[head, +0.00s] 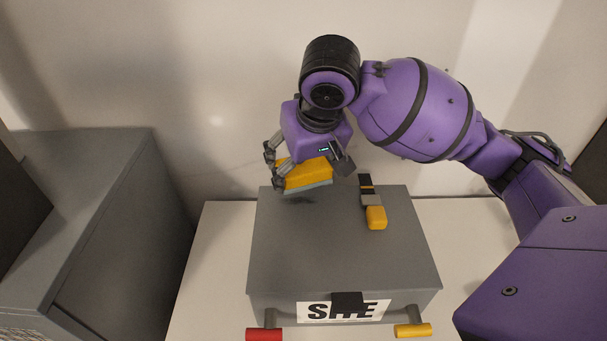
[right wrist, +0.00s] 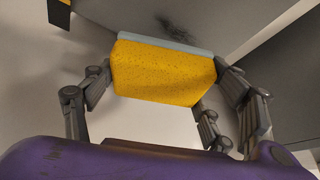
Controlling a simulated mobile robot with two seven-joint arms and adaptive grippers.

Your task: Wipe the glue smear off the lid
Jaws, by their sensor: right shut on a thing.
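My right gripper (head: 308,180) is shut on a yellow sponge (head: 305,174) with a pale blue-grey pad underneath. It holds the sponge just above the far left part of the grey box's lid (head: 335,240); there seems to be a small gap. In the right wrist view the sponge (right wrist: 165,75) sits between the fingers. Beyond its pad, a dark smear (right wrist: 178,24) shows on the grey lid (right wrist: 120,18). In the head view a faint dark patch lies below the sponge; I cannot tell smear from shadow. My left gripper is out of view.
A black, grey and yellow tool (head: 374,212) lies on the lid's far right part. The box front has a lettered label, a black latch (head: 347,302), a red grip (head: 264,334) and a yellow grip (head: 413,330). A grey cabinet (head: 90,200) stands left; a wall is behind.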

